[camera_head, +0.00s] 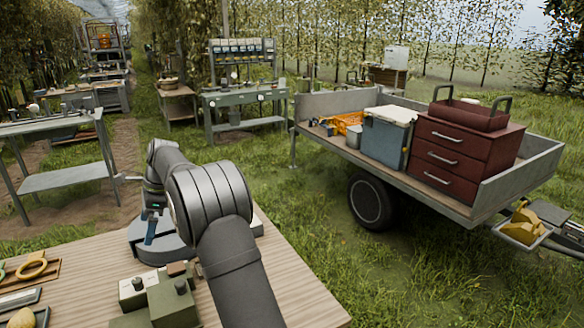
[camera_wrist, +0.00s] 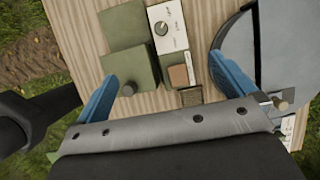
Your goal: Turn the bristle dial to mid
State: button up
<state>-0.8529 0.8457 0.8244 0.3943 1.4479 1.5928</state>
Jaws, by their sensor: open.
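A small round grey dial knob (camera_wrist: 160,28) stands on a white marked plate (camera_wrist: 168,14) on a green block in the wrist view; its lettering is too small to read. In the head view, a dark knob (camera_head: 137,283) also shows on a white plate on the green boxes. A second knob (camera_wrist: 128,89) stands on a nearer green box (camera_wrist: 132,66), close to my left finger. My gripper (camera_wrist: 165,69) is open, with blue fingers spread wide and nothing between them gripped. The white-plate dial lies beyond the fingertips. In the head view my arm partly covers this area.
A grey rounded base (camera_wrist: 232,35) stands close on the right. The table's right part is clear. A loaded trailer (camera_head: 470,195) stands beyond.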

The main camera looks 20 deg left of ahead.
jog(key=c, duration=1.1)
jog(key=n+t, duration=0.6)
jog(key=n, duration=1.2)
send_over(136, 281)
jog(key=s+d, duration=0.5)
notch_tip(136, 281, down, 2)
jog(key=x, duration=1.6)
jog(key=shift+w+f, duration=0.2)
jog(key=shift+w, duration=0.25)
jog(key=c, duration=1)
